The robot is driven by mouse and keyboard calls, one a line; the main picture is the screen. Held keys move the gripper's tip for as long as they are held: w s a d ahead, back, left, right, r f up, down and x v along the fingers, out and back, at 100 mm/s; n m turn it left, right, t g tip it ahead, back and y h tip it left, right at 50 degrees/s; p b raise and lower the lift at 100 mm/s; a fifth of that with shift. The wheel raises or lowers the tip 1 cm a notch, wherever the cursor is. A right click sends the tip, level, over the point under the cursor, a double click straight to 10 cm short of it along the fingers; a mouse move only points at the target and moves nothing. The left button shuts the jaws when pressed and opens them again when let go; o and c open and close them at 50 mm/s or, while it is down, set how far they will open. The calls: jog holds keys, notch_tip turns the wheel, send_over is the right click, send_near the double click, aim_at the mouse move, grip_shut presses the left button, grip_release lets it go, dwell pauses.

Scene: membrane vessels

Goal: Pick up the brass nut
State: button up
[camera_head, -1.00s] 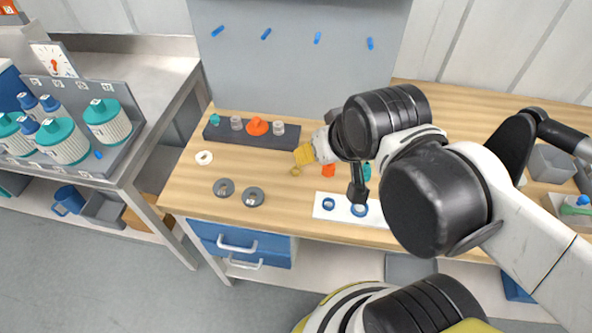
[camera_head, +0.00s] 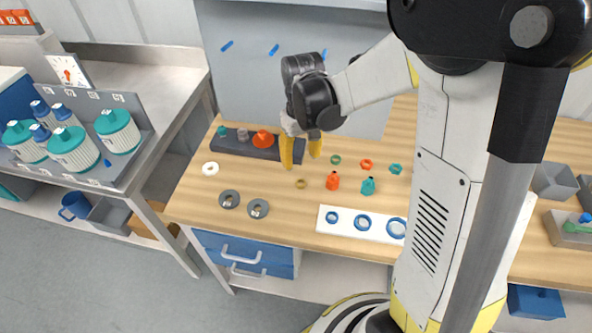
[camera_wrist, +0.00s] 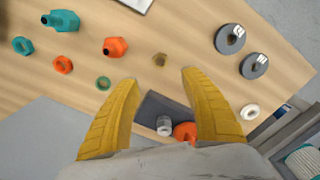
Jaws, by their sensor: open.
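The brass nut (camera_head: 301,183) lies flat on the wooden worktop, a small dull-gold ring left of an orange fitting. It also shows in the wrist view (camera_wrist: 159,59), just beyond the gap between my fingertips. My gripper (camera_head: 301,162) has yellow fingers pointing down, spread apart, with nothing between them. In the head view it hangs above the worktop, slightly behind the nut. In the wrist view my gripper (camera_wrist: 158,77) shows both fingers wide apart, and neither touches the nut. The nut is fully visible in both views.
A green nut (camera_head: 335,159) and an orange nut (camera_head: 366,164) lie right of my gripper. The orange fitting (camera_head: 332,181) and a teal fitting (camera_head: 368,186) stand nearby. A dark rack (camera_head: 236,146) is behind left. Grey discs (camera_head: 258,208) lie at front left.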

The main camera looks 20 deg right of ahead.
aim_at(300, 184)
notch_tip(300, 184, down, 10)
jog(key=b, duration=0.4)
jog(key=shift+a, duration=0.1)
grip_shut()
